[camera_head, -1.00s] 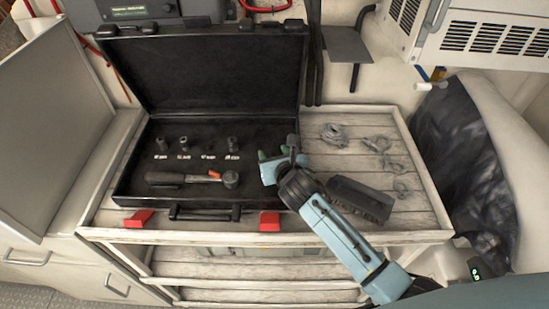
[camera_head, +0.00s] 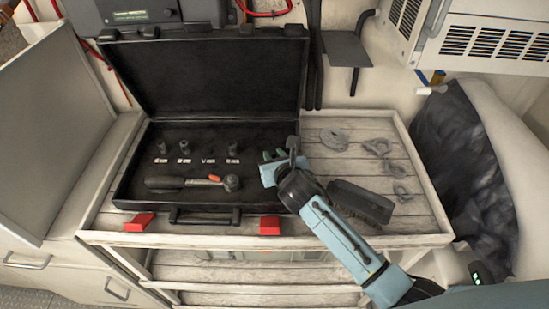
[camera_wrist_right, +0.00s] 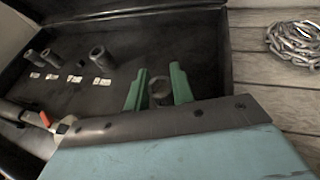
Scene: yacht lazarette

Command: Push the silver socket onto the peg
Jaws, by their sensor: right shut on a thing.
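The open black socket case (camera_head: 135,185) lies on the slatted cart top. Three upright grey sockets stand in a row in it: a left one (camera_head: 162,145), a second (camera_head: 184,146) and a right one (camera_head: 233,145). Between the second and the right one is a label with a small dark stub, perhaps the peg, too small to tell. My right gripper (camera_head: 270,156) is over the case's right side. In the wrist view its green fingers (camera_wrist_right: 160,88) are shut on a grey socket (camera_wrist_right: 160,92). Its lower part is hidden. My left gripper is out of view.
A ratchet (camera_head: 190,182) lies at the front of the case. The raised lid (camera_head: 205,75) stands behind. Right of the case are a dark brush-like block (camera_head: 360,200) and several chain or shackle pieces (camera_head: 333,139). Two red latches (camera_head: 270,225) are on the front edge.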

